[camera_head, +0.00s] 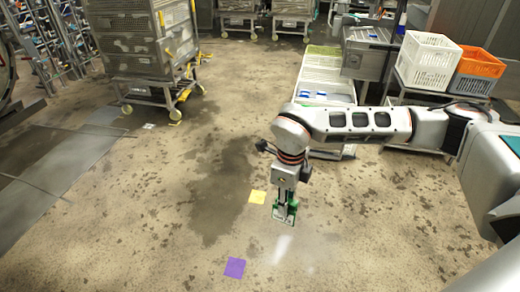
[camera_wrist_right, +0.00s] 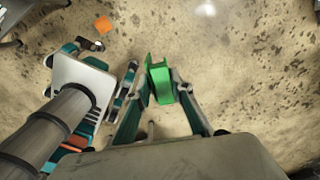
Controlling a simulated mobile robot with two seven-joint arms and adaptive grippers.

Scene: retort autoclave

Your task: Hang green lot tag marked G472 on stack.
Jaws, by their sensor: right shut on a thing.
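My right gripper (camera_head: 284,204) hangs pointing down over the open floor, right of the picture's middle. It is shut on a green tag (camera_head: 284,217), which shows a pale face in the head view; no marking is readable. In the right wrist view the green tag (camera_wrist_right: 160,84) sits between the two fingers of the right gripper (camera_wrist_right: 166,92). The stack of grey metal baskets (camera_head: 145,40) stands on a wheeled trolley at the upper left, well apart from the tag. My left gripper is in neither view.
A yellow square (camera_head: 257,197) and a purple square (camera_head: 235,268) lie on the floor near the gripper. A white crate (camera_head: 427,62) and an orange crate (camera_head: 479,66) stand at the upper right. Wet-stained floor between gripper and stack is clear. Grey plates (camera_head: 50,165) lie at left.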

